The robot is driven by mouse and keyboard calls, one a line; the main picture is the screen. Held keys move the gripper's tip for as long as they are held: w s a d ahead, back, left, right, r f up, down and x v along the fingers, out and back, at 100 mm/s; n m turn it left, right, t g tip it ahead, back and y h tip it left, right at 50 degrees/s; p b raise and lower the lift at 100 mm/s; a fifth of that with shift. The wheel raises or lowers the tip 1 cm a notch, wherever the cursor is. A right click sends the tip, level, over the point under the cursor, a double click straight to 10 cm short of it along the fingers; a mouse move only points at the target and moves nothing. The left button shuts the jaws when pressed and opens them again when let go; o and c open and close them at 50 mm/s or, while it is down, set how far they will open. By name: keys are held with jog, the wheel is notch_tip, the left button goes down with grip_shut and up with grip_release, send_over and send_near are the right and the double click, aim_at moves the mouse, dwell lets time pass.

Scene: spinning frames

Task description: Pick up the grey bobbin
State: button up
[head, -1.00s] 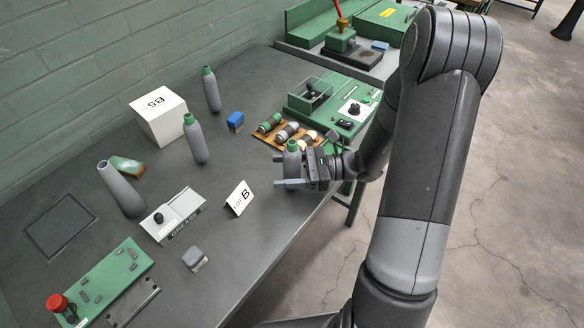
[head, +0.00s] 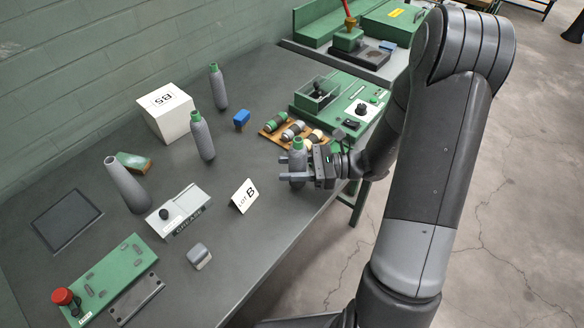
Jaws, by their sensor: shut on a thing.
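The grey bobbin (head: 298,162) with a green top stands upright near the right edge of the grey bench. My gripper (head: 288,170) reaches in from the right and is shut on it, with a finger on either side. The gripper hides part of the bobbin's lower body, so I cannot tell whether its base touches the bench. Two similar grey bobbins with green tops stand further left, one nearer (head: 203,142) and one at the back (head: 219,90). A bare grey cone (head: 126,186) stands at the left.
A wooden rack (head: 268,133) of several spools and a green machine (head: 335,110) lie just behind my gripper. A lot card (head: 244,196), a grease box (head: 180,212), a white box (head: 167,114) and a blue block (head: 241,119) stand left. The front bench middle is fairly clear.

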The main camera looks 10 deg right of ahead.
jog(key=r, duration=0.4)
jog(key=shift+d, duration=0.2)
jog(key=s+d+r, duration=0.4)
jog(key=d+r, duration=0.2)
jog(key=d, duration=0.4)
jog(key=shift+d+r, duration=0.3)
jog(key=shift+r, duration=0.1)
notch_tip(320, 180, up, 10)
jog(key=n+g, duration=0.2)
jog(key=g, duration=0.2)
send_over(293, 157)
jog(key=w, duration=0.6)
jog(key=w+a+n+g+h, duration=0.1)
jog(key=w+a+n+g, duration=0.25)
jog(key=a, duration=1.25)
jog(key=s+a+n+g+h, duration=0.1)
jog(key=s+a+g+h, duration=0.15)
jog(key=a, duration=2.05)
jog(key=s+a+n+g, duration=0.1)
jog(key=s+a, duration=0.5)
jog(key=a, duration=0.3)
jog(key=s+a+n+g, duration=0.1)
jog(key=s+a, duration=0.4)
jog(key=a, duration=0.4)
jog(key=shift+h, duration=0.25)
jog(key=f, duration=2)
jog(key=shift+d+f, duration=0.2)
jog(key=shift+f, duration=0.1)
